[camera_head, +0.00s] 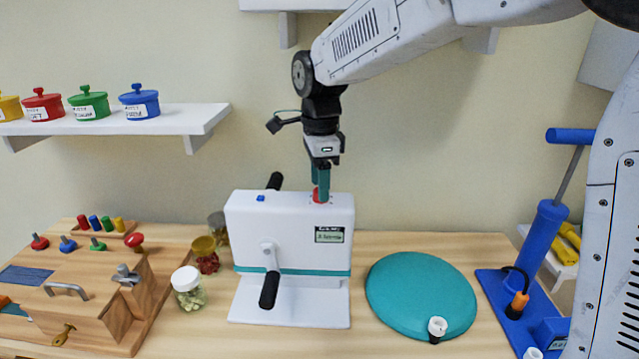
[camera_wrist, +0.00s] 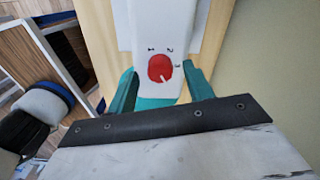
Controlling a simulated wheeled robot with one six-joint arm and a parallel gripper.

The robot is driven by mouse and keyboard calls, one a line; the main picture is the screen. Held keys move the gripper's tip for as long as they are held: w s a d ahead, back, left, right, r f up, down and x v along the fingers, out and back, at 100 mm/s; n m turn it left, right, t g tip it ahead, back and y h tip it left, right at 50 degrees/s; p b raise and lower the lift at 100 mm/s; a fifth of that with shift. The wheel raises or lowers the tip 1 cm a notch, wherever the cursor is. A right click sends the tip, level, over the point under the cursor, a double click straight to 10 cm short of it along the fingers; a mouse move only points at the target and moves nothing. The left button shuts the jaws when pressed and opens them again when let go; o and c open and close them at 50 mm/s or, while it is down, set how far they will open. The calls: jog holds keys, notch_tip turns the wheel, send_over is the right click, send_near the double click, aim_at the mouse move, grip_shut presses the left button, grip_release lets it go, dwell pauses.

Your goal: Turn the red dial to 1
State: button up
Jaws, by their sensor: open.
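The red dial (camera_wrist: 159,67) sits on the top face of the white hand-crank machine (camera_head: 290,237). In the wrist view the numbers 1, 2 and 3 are printed beside it; 1 is at its upper left, 2 at its upper right, 3 to its right. A white pointer line on the dial slants toward the lower right, off the 1. In the head view my gripper (camera_head: 320,186) points straight down over the machine and partly hides the dial. Its teal fingers are open, one on each side of the dial in the wrist view; contact cannot be told.
Black crank handles (camera_head: 269,290) stick out of the machine's front and back. A teal disc (camera_head: 415,290) lies to the right, beside a blue pump (camera_head: 540,240). Jars (camera_head: 188,290) and a wooden peg board (camera_head: 90,290) stand left. A wall shelf (camera_head: 190,120) holds coloured pots.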

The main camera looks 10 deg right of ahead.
jog(key=shift+f, duration=0.45)
jog(key=c, duration=1)
